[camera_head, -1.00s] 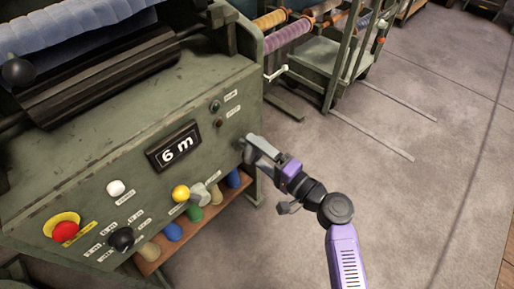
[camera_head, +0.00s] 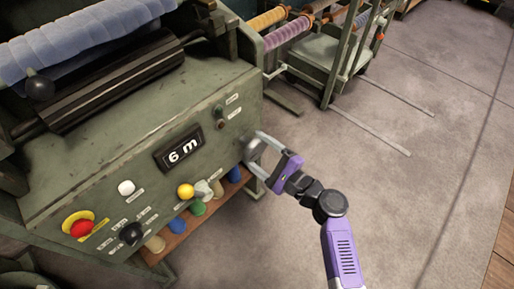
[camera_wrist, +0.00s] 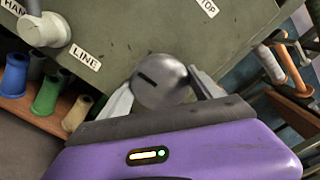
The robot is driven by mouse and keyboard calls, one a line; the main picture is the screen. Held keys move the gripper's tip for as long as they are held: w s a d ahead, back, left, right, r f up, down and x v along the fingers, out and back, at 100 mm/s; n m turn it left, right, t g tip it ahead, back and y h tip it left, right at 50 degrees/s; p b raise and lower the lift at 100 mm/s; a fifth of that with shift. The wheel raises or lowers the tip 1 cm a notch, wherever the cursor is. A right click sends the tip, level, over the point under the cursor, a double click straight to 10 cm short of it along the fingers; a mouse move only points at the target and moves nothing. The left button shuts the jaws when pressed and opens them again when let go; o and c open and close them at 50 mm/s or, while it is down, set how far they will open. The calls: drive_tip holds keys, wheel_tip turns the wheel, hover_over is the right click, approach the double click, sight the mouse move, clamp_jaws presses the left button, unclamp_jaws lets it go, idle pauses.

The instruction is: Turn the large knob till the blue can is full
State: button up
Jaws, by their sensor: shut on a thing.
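A large round grey knob (camera_wrist: 160,85) with a dark slot mark sits on the green machine's panel, between the two fingers of my gripper (camera_wrist: 162,92) in the wrist view. My gripper is shut on it; in the head view my gripper (camera_head: 258,152) is at the panel's right end and partly covers the knob. I cannot make out a blue can for certain. Blue pieces show on the low shelf, one at its right end (camera_head: 234,174) and one spool-like in the wrist view (camera_wrist: 15,76).
The panel's display (camera_head: 178,151) reads "6 m". A yellow knob (camera_head: 186,190), a grey knob (camera_head: 203,188), a black knob (camera_head: 131,234) and a red button (camera_head: 80,229) lie to the left. A cart (camera_head: 322,60) stands behind. The floor (camera_head: 420,150) to the right is open.

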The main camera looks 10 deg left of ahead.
drive_tip(key=shift+d, duration=0.1)
idle(0.4)
drive_tip(key=o, duration=1.4)
drive_tip(key=shift+s, duration=0.1)
drive_tip(key=p+v, duration=0.1)
drive_tip(key=v, duration=0.6)
drive_tip(key=shift+s+d, duration=0.15)
drive_tip(key=shift+d, duration=0.15)
